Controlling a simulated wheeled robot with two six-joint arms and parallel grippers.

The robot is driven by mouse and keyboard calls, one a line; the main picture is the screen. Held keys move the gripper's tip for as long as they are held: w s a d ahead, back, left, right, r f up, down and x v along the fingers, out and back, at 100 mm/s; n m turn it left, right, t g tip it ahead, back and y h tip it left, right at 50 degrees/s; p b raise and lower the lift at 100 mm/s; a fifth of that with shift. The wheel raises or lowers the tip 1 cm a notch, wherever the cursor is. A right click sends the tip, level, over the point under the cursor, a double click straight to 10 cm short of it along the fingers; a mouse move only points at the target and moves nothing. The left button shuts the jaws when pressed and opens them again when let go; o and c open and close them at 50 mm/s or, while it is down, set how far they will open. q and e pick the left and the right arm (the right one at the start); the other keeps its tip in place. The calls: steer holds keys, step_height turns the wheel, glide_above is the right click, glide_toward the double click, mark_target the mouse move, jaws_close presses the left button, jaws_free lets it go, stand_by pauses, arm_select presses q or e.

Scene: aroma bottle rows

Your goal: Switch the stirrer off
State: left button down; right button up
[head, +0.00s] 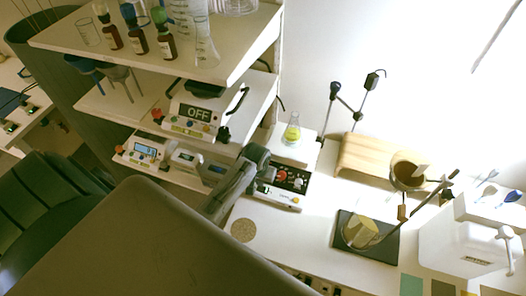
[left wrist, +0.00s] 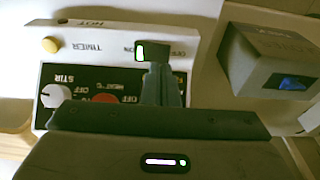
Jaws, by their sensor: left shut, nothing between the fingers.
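The stirrer (head: 292,183) is a white box with a black knob panel, standing on the white bench in the head view. A green-lit rocker switch (left wrist: 140,53) shows between ON and OFF lettering. My left gripper (left wrist: 156,60) is shut and empty, its tip right beside or over the switch; contact cannot be told. In the head view, my left gripper (head: 260,166) is at the stirrer's left end.
A grey box with a blue window (left wrist: 270,65) stands close right of my gripper in the wrist view. Shelves at left hold a device reading OFF (head: 199,114) and several bottles. A yellow-liquid flask (head: 292,133) stands behind the stirrer. A dark plate (head: 378,248) is at right.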

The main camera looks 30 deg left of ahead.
mark_target(260, 188)
arm_select(q)
steer(key=shift+f, duration=0.35)
steer(key=shift+f+b, duration=0.5)
steer(key=shift+f, duration=0.2)
stand_by(0.4)
step_height(260, 188, up, 2)
steer(key=shift+r+p, duration=0.25)
steer(key=shift+p, duration=0.9)
steer(key=shift+r, duration=2.3)
steer(key=shift+s+d+f, duration=0.1)
